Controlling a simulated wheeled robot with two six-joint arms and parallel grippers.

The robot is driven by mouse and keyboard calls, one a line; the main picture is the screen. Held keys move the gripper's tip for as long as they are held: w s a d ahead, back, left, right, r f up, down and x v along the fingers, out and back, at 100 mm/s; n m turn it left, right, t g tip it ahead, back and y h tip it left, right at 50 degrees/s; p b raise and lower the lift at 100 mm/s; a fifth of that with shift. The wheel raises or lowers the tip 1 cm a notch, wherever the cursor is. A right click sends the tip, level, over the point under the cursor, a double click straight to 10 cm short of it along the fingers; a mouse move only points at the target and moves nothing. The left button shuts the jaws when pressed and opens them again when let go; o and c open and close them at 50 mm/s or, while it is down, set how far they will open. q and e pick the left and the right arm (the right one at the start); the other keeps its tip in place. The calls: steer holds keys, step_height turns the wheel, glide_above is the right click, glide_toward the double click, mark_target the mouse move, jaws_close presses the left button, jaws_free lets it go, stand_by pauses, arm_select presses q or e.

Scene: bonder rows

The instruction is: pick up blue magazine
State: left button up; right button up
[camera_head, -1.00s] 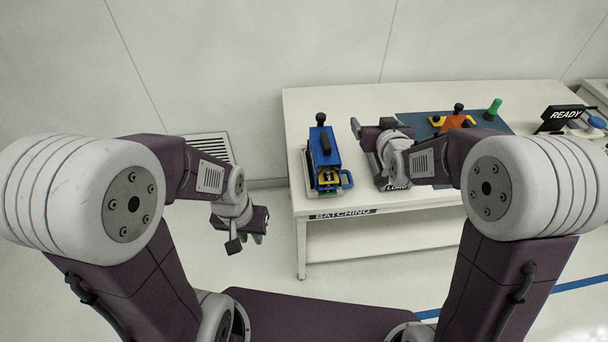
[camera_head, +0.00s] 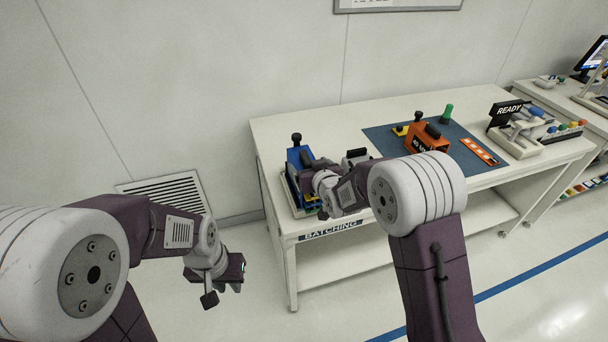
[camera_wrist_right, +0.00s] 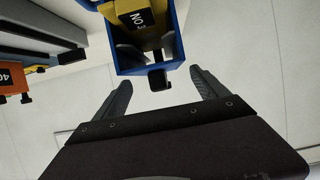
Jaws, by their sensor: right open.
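The blue magazine (camera_head: 293,158) stands at the left end of the batching table, with a black knob at its far end. My right arm hides part of it in the head view. In the right wrist view the blue magazine (camera_wrist_right: 122,61) shows its open end, with a yellow part and a black label inside and a black tab below. My right gripper (camera_wrist_right: 160,88) is open, its two fingers spread on either side of the tab, with no clear contact. My left gripper (camera_head: 222,288) hangs empty over the floor, left of the table; its jaw gap is unclear.
On the table (camera_head: 385,112), a blue mat (camera_head: 385,142) holds an orange magazine (camera_head: 424,140), a green cylinder (camera_head: 447,113) and an orange strip (camera_head: 480,151). A READY sign (camera_head: 508,110) stands beyond. The floor left of the table is open.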

mark_target(301, 157)
steer(key=p+x, duration=0.1)
steer(key=x, duration=0.3)
steer(key=shift+w+f, duration=0.25)
steer(key=shift+w, duration=0.05)
steer(key=shift+w+f, duration=0.15)
steer(key=shift+w, duration=0.05)
steer(key=c, duration=0.5)
jaws_close()
steer(key=shift+r, duration=0.2)
